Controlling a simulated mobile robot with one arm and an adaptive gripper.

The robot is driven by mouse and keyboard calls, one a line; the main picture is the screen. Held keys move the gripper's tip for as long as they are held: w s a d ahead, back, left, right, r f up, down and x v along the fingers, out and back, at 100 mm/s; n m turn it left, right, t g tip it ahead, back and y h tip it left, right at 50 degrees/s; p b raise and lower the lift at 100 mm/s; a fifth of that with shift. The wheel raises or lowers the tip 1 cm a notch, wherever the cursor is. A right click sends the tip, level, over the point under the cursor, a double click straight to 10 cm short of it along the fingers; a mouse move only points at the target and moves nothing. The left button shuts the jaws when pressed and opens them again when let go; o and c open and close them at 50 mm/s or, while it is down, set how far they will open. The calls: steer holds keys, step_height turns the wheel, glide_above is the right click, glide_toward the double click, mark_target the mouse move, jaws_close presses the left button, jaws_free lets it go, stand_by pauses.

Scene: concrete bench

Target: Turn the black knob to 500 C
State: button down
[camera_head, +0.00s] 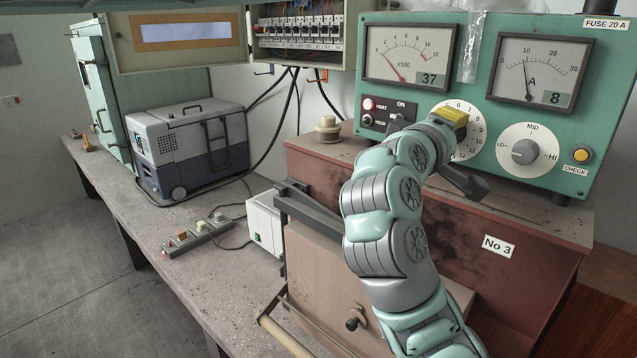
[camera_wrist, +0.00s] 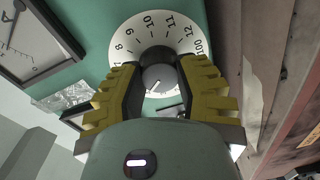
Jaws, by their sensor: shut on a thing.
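The black knob (camera_wrist: 158,76) sits at the centre of a white numbered dial (camera_head: 467,143) on the green panel. In the wrist view the dial (camera_wrist: 150,22) shows numbers from about 8 to 12. A pale pointer mark on the knob points toward the lower left; the number there is hidden. My gripper (camera_head: 452,115), with yellow and black fingers, reaches the dial from the front. In the wrist view its fingertips (camera_wrist: 160,66) are shut on the knob, one on each side. The head view hides the knob behind my gripper.
Above are a x100 meter (camera_head: 408,54) reading 37 and an ampere meter (camera_head: 538,68) reading 8. A LO-MID-HI dial (camera_head: 526,150) is to the right. A lit red lamp (camera_head: 368,104) is left. The furnace body (camera_head: 510,270) lies below my arm.

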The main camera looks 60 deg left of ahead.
steer(key=shift+f+m+b, duration=0.1)
steer(key=shift+m+b, duration=0.9)
steer(key=shift+b, duration=0.3)
steer(key=c, duration=0.5)
jaws_free()
steer(key=shift+c, duration=0.2)
steer(key=v, duration=1.2)
